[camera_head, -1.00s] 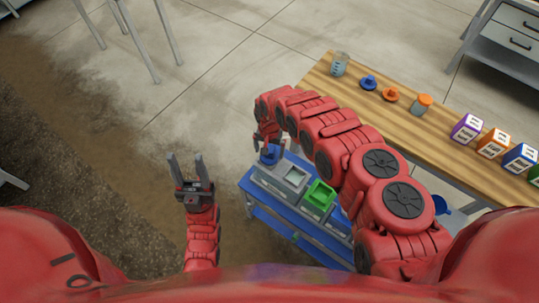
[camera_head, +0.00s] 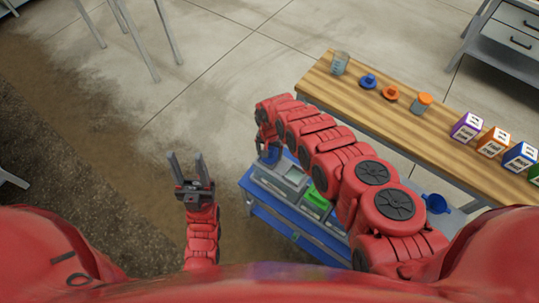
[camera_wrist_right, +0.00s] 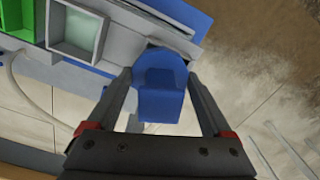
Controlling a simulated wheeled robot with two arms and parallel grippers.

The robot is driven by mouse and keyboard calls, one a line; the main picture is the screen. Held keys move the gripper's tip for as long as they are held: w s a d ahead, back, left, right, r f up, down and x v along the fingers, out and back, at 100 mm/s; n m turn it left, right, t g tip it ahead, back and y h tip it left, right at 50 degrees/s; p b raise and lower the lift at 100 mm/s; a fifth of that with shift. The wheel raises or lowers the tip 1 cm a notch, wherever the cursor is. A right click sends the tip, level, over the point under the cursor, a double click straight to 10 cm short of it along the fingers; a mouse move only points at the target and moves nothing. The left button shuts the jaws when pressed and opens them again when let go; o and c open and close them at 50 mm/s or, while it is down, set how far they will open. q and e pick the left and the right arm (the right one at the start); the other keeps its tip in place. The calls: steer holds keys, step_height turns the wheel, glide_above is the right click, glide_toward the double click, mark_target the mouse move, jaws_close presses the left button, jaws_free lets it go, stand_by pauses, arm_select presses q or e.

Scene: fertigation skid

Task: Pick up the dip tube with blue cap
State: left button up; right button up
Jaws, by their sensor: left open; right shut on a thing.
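A blue cap (camera_wrist_right: 160,100) with a rounded flange and a raised block is between the fingers of my right gripper (camera_wrist_right: 161,78) in the right wrist view. The gripper is shut on its block. Any tube below the cap is hidden. In the head view the cap (camera_head: 270,155) is at the far left end of the blue cart, partly covered by my right gripper (camera_head: 264,147). I cannot tell whether it still touches the cart. My left gripper (camera_head: 188,170) is open and empty, left of the cart over the floor.
The blue cart (camera_head: 290,226) carries grey bins and a green bin (camera_head: 318,197). Behind it, a wooden bench (camera_head: 345,95) holds a clear jar (camera_head: 339,63), a blue piece (camera_head: 368,81), an orange piece (camera_head: 390,93), an orange-lidded jar (camera_head: 421,104) and several coloured boxes.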

steer(key=shift+c, duration=1)
steer(key=shift+r, duration=0.15)
